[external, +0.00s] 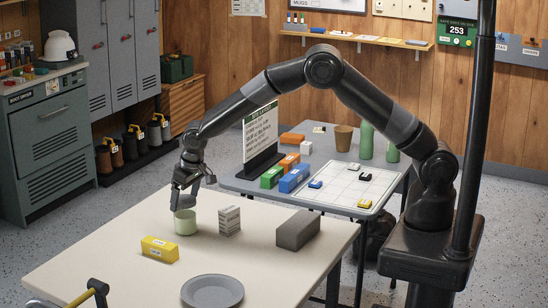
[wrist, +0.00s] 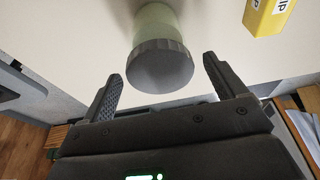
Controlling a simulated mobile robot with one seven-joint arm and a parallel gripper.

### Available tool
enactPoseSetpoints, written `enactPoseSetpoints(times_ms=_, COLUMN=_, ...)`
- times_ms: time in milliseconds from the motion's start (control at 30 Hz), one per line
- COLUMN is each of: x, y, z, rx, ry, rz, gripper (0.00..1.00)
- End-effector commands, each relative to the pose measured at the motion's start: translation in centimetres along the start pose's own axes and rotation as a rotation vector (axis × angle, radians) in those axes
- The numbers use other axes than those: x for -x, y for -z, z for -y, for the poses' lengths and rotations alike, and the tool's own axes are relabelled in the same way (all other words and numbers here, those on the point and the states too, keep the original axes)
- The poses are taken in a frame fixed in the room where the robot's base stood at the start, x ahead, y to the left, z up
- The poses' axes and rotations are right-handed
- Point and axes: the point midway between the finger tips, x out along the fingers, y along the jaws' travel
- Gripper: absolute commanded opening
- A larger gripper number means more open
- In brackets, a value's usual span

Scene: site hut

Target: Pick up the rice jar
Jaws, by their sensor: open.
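A pale green jar (external: 186,224) stands upright near the back left edge of the cream table; I see no readable label on it, so I cannot confirm that it is the rice jar. In the wrist view its round grey lid (wrist: 160,68) faces the camera, with the green body (wrist: 155,22) beyond. My gripper (external: 183,203) is at the jar's top, pointing down. In the wrist view my gripper (wrist: 162,70) has its two fingers wide apart on either side of the lid, with gaps visible and nothing held.
On the cream table (external: 90,262), a white printed box (external: 229,220) stands close right of the jar. A yellow box (external: 160,249) lies in front, also in the wrist view (wrist: 269,15). A grey block (external: 298,230) is farther right, and a grey plate (external: 212,291) near the front.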

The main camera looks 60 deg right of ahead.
Motion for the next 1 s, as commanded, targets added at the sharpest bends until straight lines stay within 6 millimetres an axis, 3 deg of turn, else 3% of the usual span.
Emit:
enactPoseSetpoints(times_ms=200, x=-3.3, y=-0.1, z=0.0, rx=0.0, ry=-0.001, rz=0.002, gripper=0.89)
enactPoseSetpoints(times_ms=467, x=-3.5, y=0.0, z=0.1, rx=0.0, ry=0.0, rz=0.0, gripper=0.88)
enactPoseSetpoints(times_ms=1000, x=-3.5, y=0.0, z=0.1, rx=0.0, ry=0.0, rz=0.0, gripper=0.44)
